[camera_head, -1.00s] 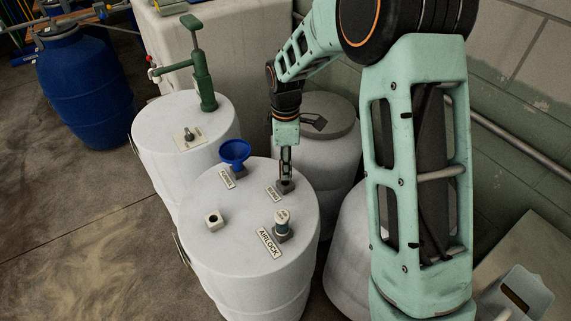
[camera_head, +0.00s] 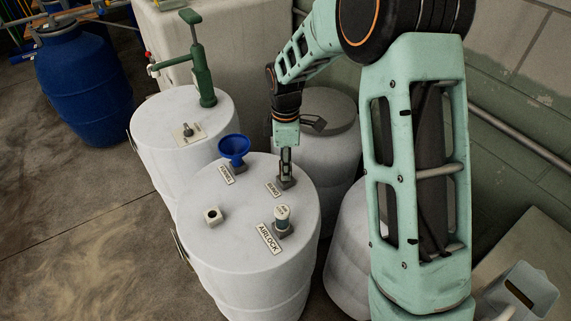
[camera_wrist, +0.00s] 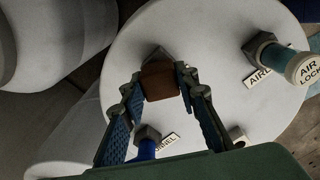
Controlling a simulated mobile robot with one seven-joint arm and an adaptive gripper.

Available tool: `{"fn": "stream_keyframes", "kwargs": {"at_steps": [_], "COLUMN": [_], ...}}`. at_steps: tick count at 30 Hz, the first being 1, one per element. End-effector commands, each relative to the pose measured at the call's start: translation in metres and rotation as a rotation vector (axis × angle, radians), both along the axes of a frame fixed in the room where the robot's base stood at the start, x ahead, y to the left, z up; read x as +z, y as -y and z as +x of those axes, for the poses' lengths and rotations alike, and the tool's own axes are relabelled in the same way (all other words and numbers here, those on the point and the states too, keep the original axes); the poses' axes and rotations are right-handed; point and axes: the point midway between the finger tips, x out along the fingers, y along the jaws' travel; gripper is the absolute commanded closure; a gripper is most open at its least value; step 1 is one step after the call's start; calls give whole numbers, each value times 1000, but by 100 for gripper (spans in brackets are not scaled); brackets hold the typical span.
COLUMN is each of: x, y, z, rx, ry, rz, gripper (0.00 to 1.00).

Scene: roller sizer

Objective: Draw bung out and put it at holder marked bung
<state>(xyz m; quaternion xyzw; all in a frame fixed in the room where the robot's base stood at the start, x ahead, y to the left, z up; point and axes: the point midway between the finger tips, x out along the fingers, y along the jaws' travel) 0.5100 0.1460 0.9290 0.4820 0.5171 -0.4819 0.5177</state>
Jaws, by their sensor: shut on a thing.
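My gripper (camera_head: 286,172) points down over the far side of the front white drum (camera_head: 240,262). It is shut on the brown bung (camera_wrist: 159,82), which sits between the fingertips in the wrist view. The fingers hide the bung in the head view. Just under the fingertips is the grey holder (camera_head: 287,184) with the BUNG label (camera_head: 272,190) beside it. The holder partly shows behind the bung in the wrist view (camera_wrist: 157,55). I cannot tell whether the bung is inside the holder or just above it. A pale block with a dark hole (camera_head: 213,216) stands empty at the left.
On the same drum top, a blue funnel (camera_head: 234,147) stands left of my gripper, and the airlock (camera_head: 282,218) stands in front, by its AIRLOCK label (camera_head: 269,239). A drum with a green pump (camera_head: 201,75) is behind left. Another drum (camera_head: 325,150) stands close behind.

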Motion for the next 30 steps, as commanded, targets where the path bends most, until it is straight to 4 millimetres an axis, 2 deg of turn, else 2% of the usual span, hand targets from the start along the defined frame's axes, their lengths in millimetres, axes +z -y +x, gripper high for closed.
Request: {"fn": "stream_keyframes", "kwargs": {"at_steps": [14, 15, 20, 30], "x": [-13, -12, -12, -9], "y": [0, 0, 0, 0], "z": [0, 0, 0, 1], "rx": [0, 0, 0, 0], "ry": [0, 0, 0, 2], "rz": [0, 0, 0, 0], "gripper": [96, 70, 52, 52]}}
